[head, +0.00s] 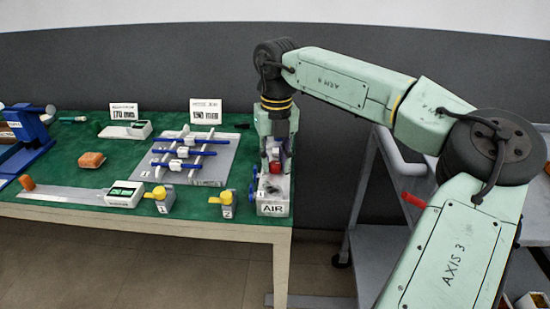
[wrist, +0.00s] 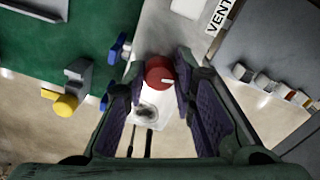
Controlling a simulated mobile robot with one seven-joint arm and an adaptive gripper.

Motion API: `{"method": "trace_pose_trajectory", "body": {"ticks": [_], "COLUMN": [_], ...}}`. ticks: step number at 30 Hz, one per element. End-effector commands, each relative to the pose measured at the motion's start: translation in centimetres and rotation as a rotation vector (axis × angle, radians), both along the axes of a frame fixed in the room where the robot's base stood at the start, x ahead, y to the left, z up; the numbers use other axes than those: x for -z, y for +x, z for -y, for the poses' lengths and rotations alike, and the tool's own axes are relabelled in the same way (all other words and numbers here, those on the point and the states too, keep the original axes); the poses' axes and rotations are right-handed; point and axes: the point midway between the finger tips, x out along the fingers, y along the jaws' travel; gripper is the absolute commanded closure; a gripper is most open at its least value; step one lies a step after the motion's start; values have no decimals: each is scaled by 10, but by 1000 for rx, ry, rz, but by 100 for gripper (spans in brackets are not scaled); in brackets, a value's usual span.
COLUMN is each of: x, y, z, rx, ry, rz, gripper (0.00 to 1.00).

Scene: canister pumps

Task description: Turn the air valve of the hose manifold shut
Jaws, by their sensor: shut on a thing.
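The hose manifold (head: 272,208) is a pale block labelled AIR at the right end of the green table. Its air valve is a red round knob (head: 275,167) with a white mark, clear in the wrist view (wrist: 157,68). My gripper (head: 277,150) points down over the manifold from above. In the wrist view its two purple-padded fingers (wrist: 160,80) stand on either side of the knob and are shut on it. The white mark points toward the lower right in the wrist view. Blue handles (head: 252,183) stick out of the manifold's left side. The fingers partly hide the manifold's top.
Two yellow-knobbed grey valves (head: 160,198) (head: 228,203) stand at the table's front edge, left of the manifold. A grey plate (head: 208,172) with blue rods lies behind them. A grey cart (head: 380,250) with a red handle (head: 414,200) stands right of the table.

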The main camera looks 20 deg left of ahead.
Motion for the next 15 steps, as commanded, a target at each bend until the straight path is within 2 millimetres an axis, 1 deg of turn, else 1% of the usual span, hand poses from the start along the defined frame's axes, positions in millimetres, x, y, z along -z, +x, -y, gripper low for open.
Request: {"method": "trace_pose_trajectory", "body": {"ticks": [15], "x": [-1], "y": [-1], "z": [-2], "rx": [-486], "ry": [2], "rz": [1], "gripper": [100]}}
